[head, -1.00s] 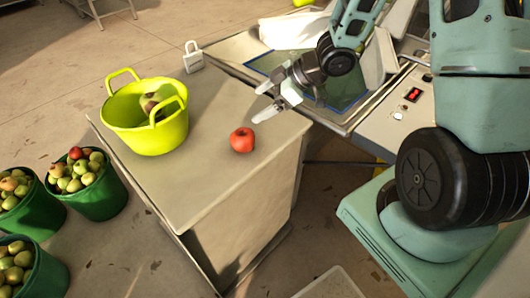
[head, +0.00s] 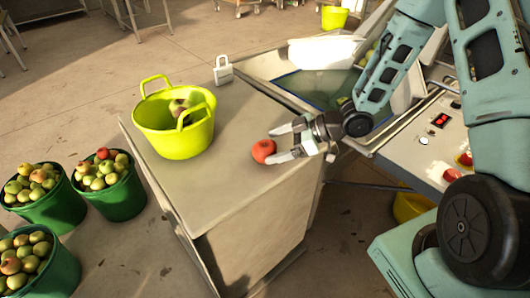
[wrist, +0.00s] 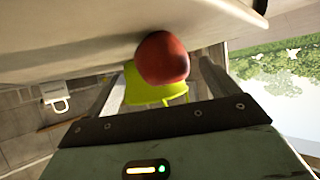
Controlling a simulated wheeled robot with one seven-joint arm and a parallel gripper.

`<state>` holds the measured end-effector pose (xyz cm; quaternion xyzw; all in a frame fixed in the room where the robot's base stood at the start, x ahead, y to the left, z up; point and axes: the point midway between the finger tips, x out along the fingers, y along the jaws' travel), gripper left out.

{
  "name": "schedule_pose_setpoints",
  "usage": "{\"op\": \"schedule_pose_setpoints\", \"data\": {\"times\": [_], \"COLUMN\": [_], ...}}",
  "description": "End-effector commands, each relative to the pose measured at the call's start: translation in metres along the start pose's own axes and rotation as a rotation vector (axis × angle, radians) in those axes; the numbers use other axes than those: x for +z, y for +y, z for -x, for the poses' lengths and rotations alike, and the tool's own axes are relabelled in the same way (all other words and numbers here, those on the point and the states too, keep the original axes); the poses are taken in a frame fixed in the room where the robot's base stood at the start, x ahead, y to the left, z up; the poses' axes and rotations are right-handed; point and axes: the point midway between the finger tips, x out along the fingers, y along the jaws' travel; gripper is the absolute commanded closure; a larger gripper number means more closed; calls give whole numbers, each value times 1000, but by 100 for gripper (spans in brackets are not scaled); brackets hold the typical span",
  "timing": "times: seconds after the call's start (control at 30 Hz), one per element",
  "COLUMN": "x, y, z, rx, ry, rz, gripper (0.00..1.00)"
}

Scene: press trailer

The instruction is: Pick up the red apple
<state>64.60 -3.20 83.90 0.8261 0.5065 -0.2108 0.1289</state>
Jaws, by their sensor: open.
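The red apple (head: 263,151) sits on the grey cabinet top, near its right edge. My gripper (head: 282,143) is open, low over the cabinet top, with its fingers pointing left and the apple at their tips. In the wrist view the apple (wrist: 162,58) appears ahead, between the two fingers (wrist: 158,88). I cannot tell whether either finger touches it.
A yellow-green tub (head: 175,138) with fruit inside stands on the cabinet top (head: 205,185), left of the apple. A white padlock-shaped object (head: 222,70) stands at the back edge. Green buckets of apples (head: 112,190) stand on the floor at left. A machine with a control panel (head: 435,135) is at right.

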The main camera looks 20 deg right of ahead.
Motion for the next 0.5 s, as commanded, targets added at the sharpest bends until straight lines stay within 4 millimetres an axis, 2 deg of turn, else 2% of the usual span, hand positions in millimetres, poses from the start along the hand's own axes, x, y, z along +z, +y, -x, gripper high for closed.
{"op": "schedule_pose_setpoints", "data": {"times": [0.17, 0.5], "x": [1, 3], "y": [-1, -4], "z": [-11, -55], "rx": [-1, -1], "ry": [-1, -1], "rz": [0, 0], "gripper": [13, 13]}}
